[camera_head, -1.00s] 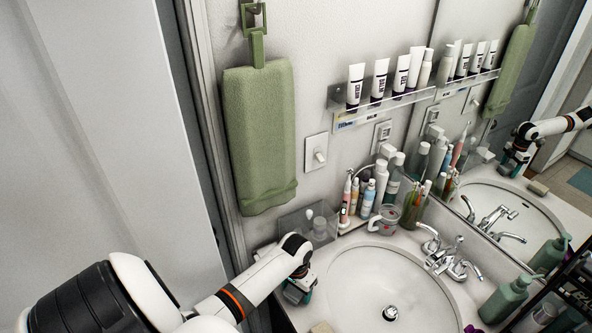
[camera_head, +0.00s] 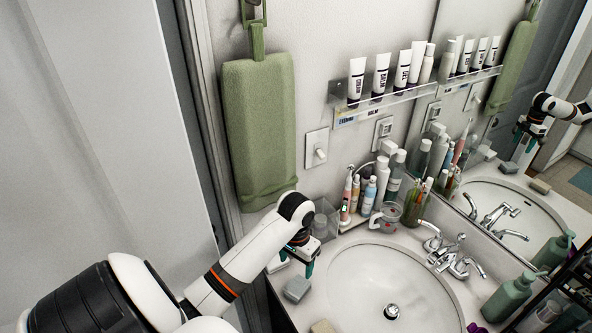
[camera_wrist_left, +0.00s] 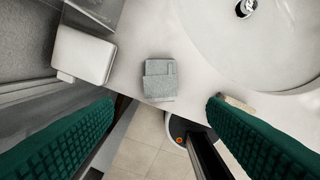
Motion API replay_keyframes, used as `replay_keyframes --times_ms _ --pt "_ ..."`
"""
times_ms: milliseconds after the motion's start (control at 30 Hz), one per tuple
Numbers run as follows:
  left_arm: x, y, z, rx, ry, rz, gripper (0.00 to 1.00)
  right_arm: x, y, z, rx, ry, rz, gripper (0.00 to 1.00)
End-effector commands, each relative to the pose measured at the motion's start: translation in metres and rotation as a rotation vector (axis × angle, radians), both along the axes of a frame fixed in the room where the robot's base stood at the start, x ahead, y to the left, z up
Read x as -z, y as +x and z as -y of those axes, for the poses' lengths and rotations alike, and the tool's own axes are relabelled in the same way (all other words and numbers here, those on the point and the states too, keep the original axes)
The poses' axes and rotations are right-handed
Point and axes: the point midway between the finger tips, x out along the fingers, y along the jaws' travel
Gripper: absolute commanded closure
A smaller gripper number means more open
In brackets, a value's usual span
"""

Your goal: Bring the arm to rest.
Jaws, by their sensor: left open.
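My left arm comes in from the left, with its gripper (camera_head: 303,262) open and empty above the counter's left end. A small grey block (camera_head: 297,289) lies on the counter just below the gripper, apart from it. In the left wrist view the two green-padded fingers (camera_wrist_left: 158,108) are wide apart, and the grey block (camera_wrist_left: 160,79) shows on the counter between and beyond them. My right gripper is not in view.
The sink (camera_head: 385,285) is right of the gripper. Several bottles (camera_head: 381,180) and a clear box (camera_head: 323,220) stand behind it. A green towel (camera_head: 259,130) hangs on the wall. A pale soap-like piece (camera_head: 322,327) lies at the front edge. The mirror reflects my arm.

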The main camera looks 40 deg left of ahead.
Motion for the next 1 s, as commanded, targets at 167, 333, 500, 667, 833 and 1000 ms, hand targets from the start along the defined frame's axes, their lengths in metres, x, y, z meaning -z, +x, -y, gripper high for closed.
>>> replay_keyframes --times_ms 167,333,500,667,833,1000 --pt "0.000 0.000 0.000 0.000 0.000 0.001 0.34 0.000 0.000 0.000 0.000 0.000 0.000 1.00" --pt "0.000 0.000 0.000 0.000 0.000 0.001 0.34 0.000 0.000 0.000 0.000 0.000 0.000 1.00" --pt "0.001 -0.001 0.001 0.002 0.001 0.002 0.34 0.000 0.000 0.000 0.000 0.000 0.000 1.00" --pt "0.012 -0.021 0.023 0.057 0.017 0.023 0.34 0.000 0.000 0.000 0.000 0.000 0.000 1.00" --pt "0.022 -0.070 0.074 0.171 0.036 0.102 0.34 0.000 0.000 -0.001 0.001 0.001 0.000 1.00" --pt "0.014 -0.104 0.108 0.234 0.039 0.177 0.34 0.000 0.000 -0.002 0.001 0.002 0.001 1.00"
